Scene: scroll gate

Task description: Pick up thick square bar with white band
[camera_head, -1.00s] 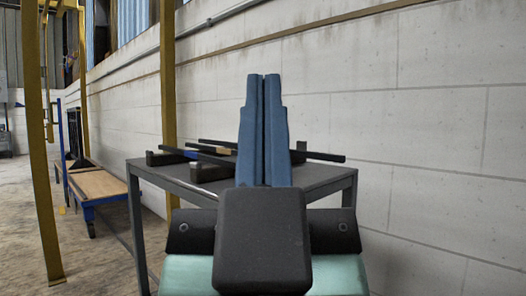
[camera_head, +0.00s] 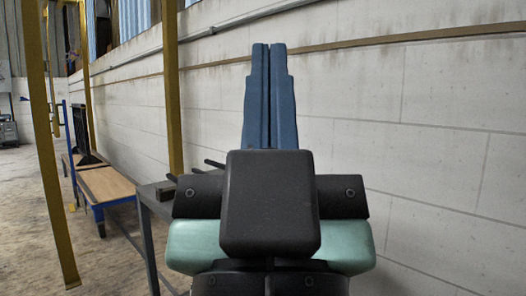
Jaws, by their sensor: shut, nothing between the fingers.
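My gripper (camera_head: 269,52) points up in the picture, its two long blue fingers shut together with nothing between them. Its dark body hides most of the grey metal table (camera_head: 147,196) behind it. Only the left ends of a few dark bars (camera_head: 215,164) show, just left of my gripper's body. No white band shows on these ends, so I cannot tell which bar is the thick square one. The gap between the gripper and the bars cannot be judged.
A pale block wall (camera_head: 420,150) runs behind and to the right. Yellow posts (camera_head: 172,90) stand at the left. A low wooden-topped bench with a blue frame (camera_head: 108,187) stands left of the table. Concrete floor is open at the far left.

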